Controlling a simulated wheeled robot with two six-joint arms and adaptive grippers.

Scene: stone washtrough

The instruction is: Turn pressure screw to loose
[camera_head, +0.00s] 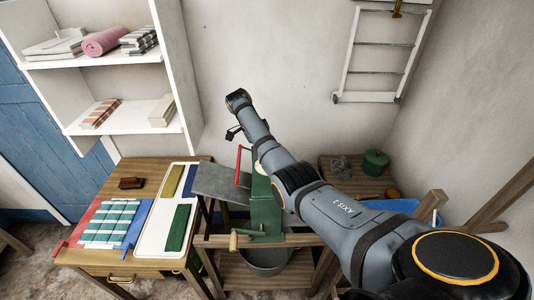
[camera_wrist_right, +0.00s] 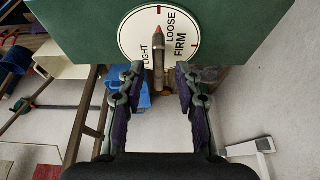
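The pressure screw's pointer (camera_wrist_right: 158,50), a grey bar with a red tip, sits on a round white dial (camera_wrist_right: 133,30) on a green housing (camera_wrist_right: 80,25). The dial reads LIGHT, LOOSE and FIRM, with red marks at its edge. The red tip points up toward the top mark. My right gripper (camera_wrist_right: 158,85) is open, one finger on each side of the pointer's lower end, with gaps visible on both sides. In the head view my right arm crosses the green wringer (camera_head: 265,210) and hides the screw. My left gripper is not in view.
A red-handled lever (camera_head: 239,165) and a wooden crank handle (camera_head: 233,241) project from the wringer. A metal tub (camera_head: 265,262) is below. A table with a white tray (camera_head: 152,235) and striped cloth (camera_head: 110,222) stands left. A green pot (camera_head: 375,162) is behind right.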

